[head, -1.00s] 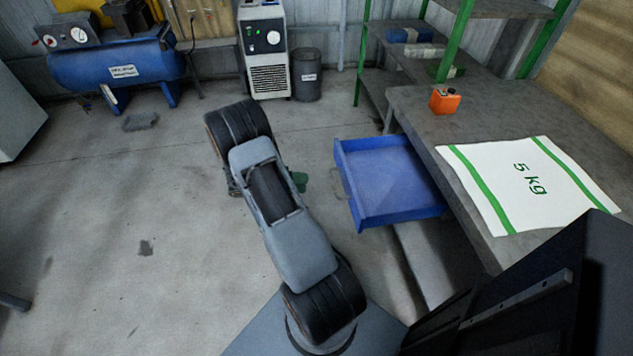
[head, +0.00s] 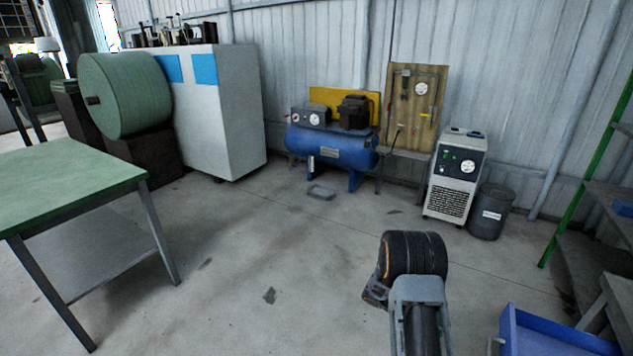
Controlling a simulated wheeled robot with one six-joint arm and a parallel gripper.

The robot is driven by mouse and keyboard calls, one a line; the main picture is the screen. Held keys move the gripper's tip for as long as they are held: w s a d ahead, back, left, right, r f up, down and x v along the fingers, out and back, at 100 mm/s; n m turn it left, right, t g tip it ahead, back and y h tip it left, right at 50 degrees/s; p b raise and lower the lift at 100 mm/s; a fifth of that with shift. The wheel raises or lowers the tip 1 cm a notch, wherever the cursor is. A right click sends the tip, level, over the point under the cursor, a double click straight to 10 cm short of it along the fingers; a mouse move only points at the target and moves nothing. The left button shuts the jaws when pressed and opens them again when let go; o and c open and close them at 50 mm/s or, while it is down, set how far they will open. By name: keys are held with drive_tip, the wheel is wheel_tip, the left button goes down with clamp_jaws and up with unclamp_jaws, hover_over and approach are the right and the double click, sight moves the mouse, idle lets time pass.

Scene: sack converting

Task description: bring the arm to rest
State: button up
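My arm (head: 418,290) shows at the bottom of the head view, right of centre. Its upper link and a black-banded joint stand over the bare concrete floor, left of the blue drawer. The rest of the arm is cut off by the bottom edge or hidden behind that joint. My gripper is not in view, so I cannot see whether it holds anything.
An open blue drawer (head: 552,335) juts out at the lower right. A green-topped table (head: 70,185) stands at the left. A blue compressor (head: 330,147), a white dryer unit (head: 455,175) and a grey bin (head: 491,212) line the back wall. The middle floor is clear.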

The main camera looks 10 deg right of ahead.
wheel_tip(320, 180, down, 3)
drive_tip(key=s+a+m+y, duration=0.3)
drive_tip(key=m, duration=0.4)
drive_tip(key=a+r+m+t+y+p, duration=0.35)
drive_tip(key=a+r+m, duration=0.35)
drive_tip(key=m, duration=0.4)
drive_tip(key=s+a+r+m+t+y+p, duration=0.1)
drive_tip(key=a+r+m+t+p, duration=0.2)
drive_tip(key=r, duration=0.6)
drive_tip(key=s+a+r+m+t+y+p, duration=0.1)
drive_tip(key=a+r+m+t+y+p, duration=0.1)
drive_tip(key=a+r, duration=0.4)
drive_tip(key=s+a+r+m+t+y+p, duration=0.1)
drive_tip(key=a+r+m+t+p, duration=0.3)
drive_tip(key=r, duration=0.9)
drive_tip(key=shift+s+a+t+y+p, duration=0.15)
drive_tip(key=shift+a+t+y+p, duration=0.5)
drive_tip(key=shift+y, duration=0.1)
drive_tip(key=shift+d+r+m, duration=0.1)
drive_tip(key=shift+d+m, duration=0.05)
drive_tip(key=shift+m, duration=0.15)
